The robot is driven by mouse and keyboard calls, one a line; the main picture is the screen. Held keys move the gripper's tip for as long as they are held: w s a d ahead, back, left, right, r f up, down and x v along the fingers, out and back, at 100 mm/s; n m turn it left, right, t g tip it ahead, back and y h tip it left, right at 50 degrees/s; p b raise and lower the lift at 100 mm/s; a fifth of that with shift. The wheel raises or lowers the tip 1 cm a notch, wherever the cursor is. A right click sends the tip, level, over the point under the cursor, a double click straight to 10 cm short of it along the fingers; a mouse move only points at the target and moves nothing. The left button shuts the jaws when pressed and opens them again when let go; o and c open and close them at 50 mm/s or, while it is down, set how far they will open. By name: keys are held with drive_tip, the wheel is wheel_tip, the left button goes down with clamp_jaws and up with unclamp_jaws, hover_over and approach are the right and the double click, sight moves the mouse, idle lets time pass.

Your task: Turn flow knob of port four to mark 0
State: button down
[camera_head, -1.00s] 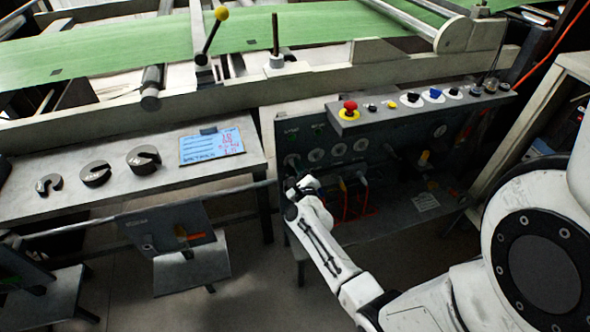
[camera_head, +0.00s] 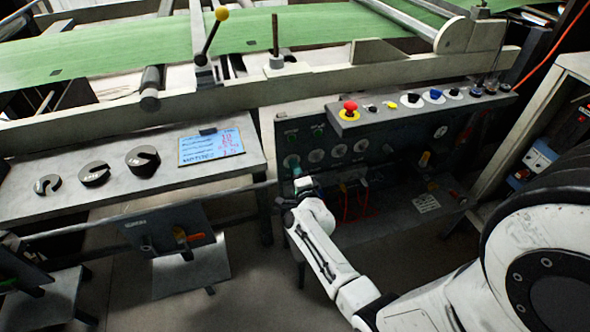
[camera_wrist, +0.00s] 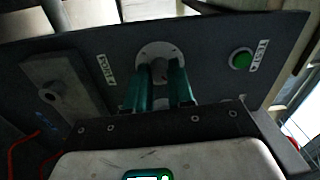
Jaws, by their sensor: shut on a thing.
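In the wrist view, a grey flow knob (camera_wrist: 158,66) sits on a round white dial (camera_wrist: 149,49) on a dark panel. A "PORT" label (camera_wrist: 105,69) is beside the dial; its number is too blurred to read for certain. The two teal fingers of my gripper (camera_wrist: 160,76) are on either side of the knob and shut on it. The fingers hide the lower part of the dial, and its marks cannot be read. In the head view, my gripper (camera_head: 297,181) is at the left end of the dark panel (camera_head: 404,151), largely hidden by my wrist.
A green button (camera_wrist: 240,60) with a "TEST" label is right of the dial. A grey block (camera_wrist: 66,88) juts out on the left. A control ledge with a red emergency button (camera_head: 349,106) is above. Red cables hang close right of my wrist.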

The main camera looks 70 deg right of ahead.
drive_tip(key=shift+s+m+y+p, duration=0.15)
drive_tip(key=shift+m+p, duration=1.4)
drive_tip(key=shift+m, duration=7.15)
drive_tip(key=shift+w+m+y+p, duration=0.2)
drive_tip(key=shift+m+p, duration=1.35)
drive_tip(key=shift+m, duration=7.15)
drive_tip(key=shift+d, duration=0.1)
drive_tip(key=c, duration=1)
unclamp_jaws()
drive_tip(key=shift+r, duration=0.1)
